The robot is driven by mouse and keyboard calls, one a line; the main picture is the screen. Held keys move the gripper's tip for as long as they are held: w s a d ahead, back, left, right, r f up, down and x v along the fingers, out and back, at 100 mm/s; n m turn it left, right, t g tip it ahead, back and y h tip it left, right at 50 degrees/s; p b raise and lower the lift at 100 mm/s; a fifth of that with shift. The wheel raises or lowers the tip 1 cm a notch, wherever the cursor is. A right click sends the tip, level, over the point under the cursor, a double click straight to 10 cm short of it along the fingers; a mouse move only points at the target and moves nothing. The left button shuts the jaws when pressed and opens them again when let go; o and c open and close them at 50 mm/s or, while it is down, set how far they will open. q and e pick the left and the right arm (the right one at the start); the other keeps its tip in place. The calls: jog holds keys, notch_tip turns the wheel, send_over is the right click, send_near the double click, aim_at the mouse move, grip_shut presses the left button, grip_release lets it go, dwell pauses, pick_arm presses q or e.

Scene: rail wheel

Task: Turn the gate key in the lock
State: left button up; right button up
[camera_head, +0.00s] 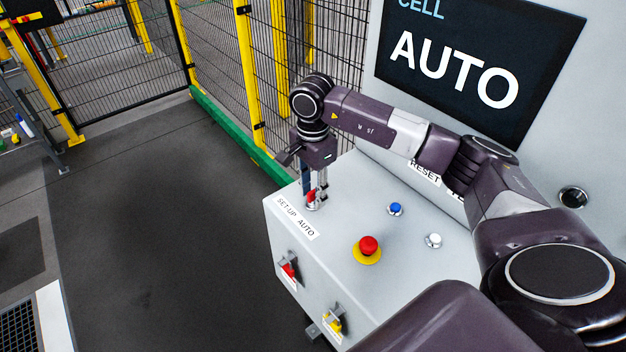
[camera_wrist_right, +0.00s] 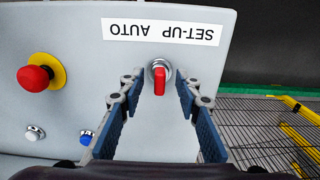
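A red key (camera_head: 311,196) stands in a round metal lock on the top of the grey control console (camera_head: 330,240), behind the "SET-UP AUTO" label. In the right wrist view the red key (camera_wrist_right: 160,79) sits upright in its silver collar. My right gripper (camera_head: 314,200) points down over it. Its blue-padded fingers (camera_wrist_right: 158,88) are apart, one on each side of the key, with a visible gap to it. The finger tips are close to the console top. My left gripper is not in view.
A red emergency button (camera_head: 368,246), a blue button (camera_head: 395,209) and a white button (camera_head: 433,240) are on the console top. Red (camera_head: 289,269) and yellow (camera_head: 334,325) items are on its front. A screen (camera_head: 480,65) reads "CELL AUTO". Mesh fencing stands behind; floor at left is clear.

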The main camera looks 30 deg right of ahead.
grip_shut()
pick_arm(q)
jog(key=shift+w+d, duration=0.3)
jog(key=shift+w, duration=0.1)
pick_arm(e)
jog(key=shift+f+n+b, duration=0.2)
jog(key=shift+n+b, duration=0.85)
jog(key=shift+n, duration=0.35)
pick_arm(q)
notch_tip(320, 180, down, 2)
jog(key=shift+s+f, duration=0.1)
pick_arm(e)
jog(key=shift+r+n, duration=0.15)
jog(key=shift+n, duration=0.15)
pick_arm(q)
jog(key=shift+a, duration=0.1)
